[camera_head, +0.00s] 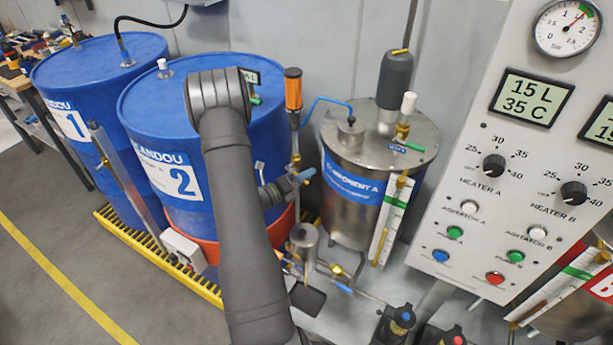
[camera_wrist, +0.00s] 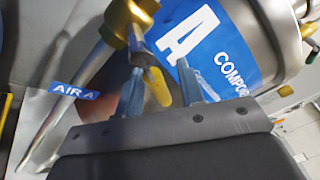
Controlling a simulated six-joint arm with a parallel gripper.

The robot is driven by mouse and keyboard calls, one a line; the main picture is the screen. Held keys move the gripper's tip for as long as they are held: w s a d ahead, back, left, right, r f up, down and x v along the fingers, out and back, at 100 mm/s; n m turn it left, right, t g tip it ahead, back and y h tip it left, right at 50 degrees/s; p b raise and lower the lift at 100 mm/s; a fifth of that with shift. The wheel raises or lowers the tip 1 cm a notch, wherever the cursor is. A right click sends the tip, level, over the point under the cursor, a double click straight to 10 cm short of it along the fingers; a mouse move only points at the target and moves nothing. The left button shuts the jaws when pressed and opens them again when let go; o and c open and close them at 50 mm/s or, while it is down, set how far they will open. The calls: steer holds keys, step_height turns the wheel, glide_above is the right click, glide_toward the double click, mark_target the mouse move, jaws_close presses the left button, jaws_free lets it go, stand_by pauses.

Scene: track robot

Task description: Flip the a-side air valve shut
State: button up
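The a-side air valve shows in the wrist view as a brass body (camera_wrist: 128,14) with a yellow-tipped lever (camera_wrist: 158,88). A blue "AIR A" label (camera_wrist: 75,91) sits to its left. My gripper (camera_wrist: 160,82) is open, with its two blue-grey fingers on either side of the lever's yellow end. The lever appears nearer the left finger; I cannot tell whether they touch. In the head view my gripper (camera_head: 302,181) is beside the upright pipe below the orange-and-black cylinder (camera_head: 293,90). The lever is not clear there.
The steel Component A tank (camera_head: 345,205) stands just right of my gripper. Blue drums (camera_head: 185,190) stand behind my arm on a yellow-edged pallet (camera_head: 125,236). A control panel (camera_head: 470,160) fills the right. Pipes and a small metal pot (camera_head: 303,240) lie below my gripper.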

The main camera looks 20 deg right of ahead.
steer(key=shift+w+d, duration=0.1)
steer(key=shift+d, duration=0.25)
jaws_close()
steer(key=shift+d+r+n+t+h, duration=0.1)
steer(key=shift+r+n+t+h, duration=0.3)
steer(key=shift+n, duration=0.55)
steer(key=shift+r+n+t+h, duration=0.1)
steer(key=shift+r+n+h, duration=0.1)
steer(key=shift+r+n, duration=0.55)
steer(key=shift+d+r+n+t+h, duration=0.1)
steer(key=shift+r+n+t+h, duration=0.15)
steer(key=shift+n, duration=0.85)
